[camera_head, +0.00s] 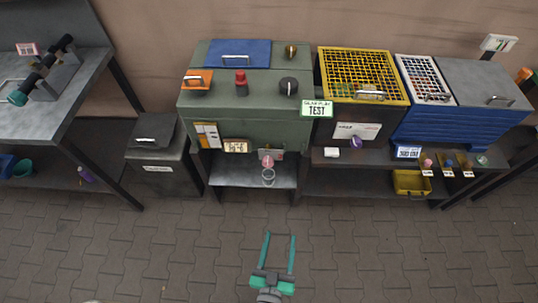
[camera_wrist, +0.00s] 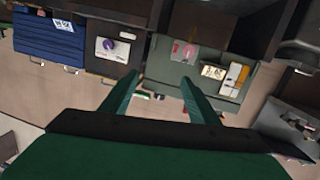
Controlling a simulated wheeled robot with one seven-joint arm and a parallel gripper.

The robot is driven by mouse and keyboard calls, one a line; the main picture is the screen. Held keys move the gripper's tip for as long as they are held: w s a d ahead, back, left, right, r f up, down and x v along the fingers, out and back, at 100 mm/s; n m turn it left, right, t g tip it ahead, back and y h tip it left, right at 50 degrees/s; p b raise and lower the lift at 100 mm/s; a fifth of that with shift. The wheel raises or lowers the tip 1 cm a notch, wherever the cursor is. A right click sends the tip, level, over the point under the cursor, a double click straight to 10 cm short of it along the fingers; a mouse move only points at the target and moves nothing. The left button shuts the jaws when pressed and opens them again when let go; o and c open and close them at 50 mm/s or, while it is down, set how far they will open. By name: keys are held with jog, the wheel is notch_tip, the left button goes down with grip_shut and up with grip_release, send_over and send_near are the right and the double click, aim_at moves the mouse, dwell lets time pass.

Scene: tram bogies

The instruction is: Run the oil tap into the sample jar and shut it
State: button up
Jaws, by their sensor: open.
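The oil tap (camera_head: 266,161), with a pinkish-red handle, sits low on the front of the green cabinet (camera_head: 250,125). It appears as a small red shape (camera_wrist: 189,52) in the wrist view. A clear glass sample jar (camera_head: 268,176) stands on the shelf just below the tap; I cannot tell its contents or see it clearly in the wrist view. My gripper (camera_head: 279,239) is open and empty, its two teal fingers apart, over the paved floor in front of the cabinet. Its fingers (camera_wrist: 161,84) also show in the wrist view, touching nothing.
A dark bin (camera_head: 153,165) stands left of the green cabinet. A yellow-grated box (camera_head: 362,75) and a blue cabinet (camera_head: 445,127) stand to the right, above a shelf with a yellow tray (camera_head: 411,183). A workbench (camera_head: 50,95) is far left. The paved floor is clear.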

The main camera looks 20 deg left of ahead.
jog(key=w+a+f+n+y, duration=0.1)
jog(key=w+a+f, duration=0.2)
jog(key=w, duration=0.3)
jog(key=w+a+f+n+y, duration=0.1)
jog(key=w+a+f, duration=0.15)
jog(key=w, duration=0.45)
jog(key=n+t+y, duration=0.1)
jog(key=n, duration=0.1)
send_near(268, 155)
jog(key=f, duration=0.1)
jog(key=shift+w+a+f, duration=0.15)
jog(key=shift+w+f, duration=0.1)
jog(key=shift+w, duration=0.05)
jog(key=x, duration=1)
jog(key=shift+w, duration=0.2)
jog(key=c, duration=1)
